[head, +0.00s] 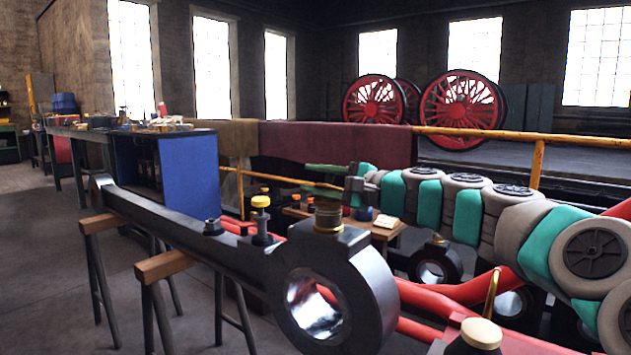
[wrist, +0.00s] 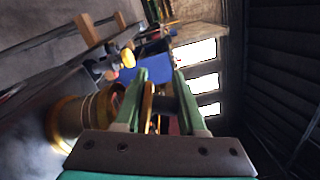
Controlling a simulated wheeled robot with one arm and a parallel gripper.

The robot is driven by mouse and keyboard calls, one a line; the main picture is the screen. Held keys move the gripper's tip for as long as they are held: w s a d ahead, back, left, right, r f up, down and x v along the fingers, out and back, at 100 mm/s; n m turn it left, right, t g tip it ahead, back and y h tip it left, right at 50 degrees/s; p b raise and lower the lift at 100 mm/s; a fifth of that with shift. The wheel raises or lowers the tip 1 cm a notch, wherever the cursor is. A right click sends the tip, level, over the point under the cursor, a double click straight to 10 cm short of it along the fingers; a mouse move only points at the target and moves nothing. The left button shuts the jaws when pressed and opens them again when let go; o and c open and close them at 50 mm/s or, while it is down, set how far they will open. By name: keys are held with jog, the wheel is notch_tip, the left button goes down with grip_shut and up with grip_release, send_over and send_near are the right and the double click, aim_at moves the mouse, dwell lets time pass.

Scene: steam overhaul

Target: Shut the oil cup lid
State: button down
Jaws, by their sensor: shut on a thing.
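The oil cup (head: 328,218), a dark and brass cylinder, stands on top of the big rod end. It also shows as a brass body at the left of the wrist view (wrist: 75,122). My gripper (head: 310,176) is just above the cup in the head view, with its green fingers pointing left. In the wrist view the fingers (wrist: 160,82) are close around a thin brass piece, which appears to be the lid (wrist: 148,105), seen edge-on beside the cup. The lid cannot be made out in the head view, and its hinge is hidden.
The dark connecting rod (head: 180,222) lies on wooden trestles (head: 165,265). A yellow-capped fitting (head: 261,215) stands left of the cup. A blue cabinet (head: 188,172) and a yellow rail (head: 480,136) are behind. Red wheels (head: 462,108) stand at the back.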

dwell(0.9)
jog(key=c, duration=0.6)
grip_release()
jog(key=shift+c, duration=0.2)
